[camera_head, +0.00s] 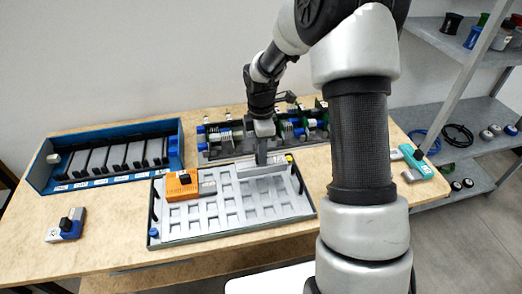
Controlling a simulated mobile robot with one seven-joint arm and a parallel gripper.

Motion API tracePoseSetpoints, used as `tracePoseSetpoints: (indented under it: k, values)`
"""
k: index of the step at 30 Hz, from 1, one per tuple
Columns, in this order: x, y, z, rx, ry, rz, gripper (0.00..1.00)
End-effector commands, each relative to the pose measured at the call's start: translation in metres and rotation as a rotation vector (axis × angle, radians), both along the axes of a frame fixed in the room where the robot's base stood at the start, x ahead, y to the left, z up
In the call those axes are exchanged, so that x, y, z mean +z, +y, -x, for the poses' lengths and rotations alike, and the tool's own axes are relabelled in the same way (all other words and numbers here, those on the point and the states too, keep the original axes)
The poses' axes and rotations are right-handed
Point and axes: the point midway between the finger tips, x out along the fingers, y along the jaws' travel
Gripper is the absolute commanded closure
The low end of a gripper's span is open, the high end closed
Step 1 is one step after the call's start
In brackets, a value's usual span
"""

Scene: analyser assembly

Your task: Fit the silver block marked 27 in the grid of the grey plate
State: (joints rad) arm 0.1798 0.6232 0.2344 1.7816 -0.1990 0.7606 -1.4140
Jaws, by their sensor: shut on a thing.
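The grey plate (222,235) lies in the middle of the table, with a grid of pale recesses. My gripper (262,163) points down over the back right part of the plate. It is shut on a long silver block (272,171) at the plate's back edge. No number can be read on the block, and I cannot tell whether it is seated or just above the grid. The fingertips are small and partly hidden by the block.
An orange block (181,186) sits at the plate's back left. A blue rack (36,174) with dark dividers stands at the left. A blue and grey part (66,226) lies front left, a teal one (417,165) at right. Another rack (212,138) stands behind my gripper.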

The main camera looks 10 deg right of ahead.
Motion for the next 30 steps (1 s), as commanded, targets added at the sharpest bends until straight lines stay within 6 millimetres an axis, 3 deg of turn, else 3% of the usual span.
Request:
tracePoseSetpoints:
  k: [30]
  values:
    - [-0.057, 0.0, 0.0, 0.0, -0.001, 0.0, 1.0]
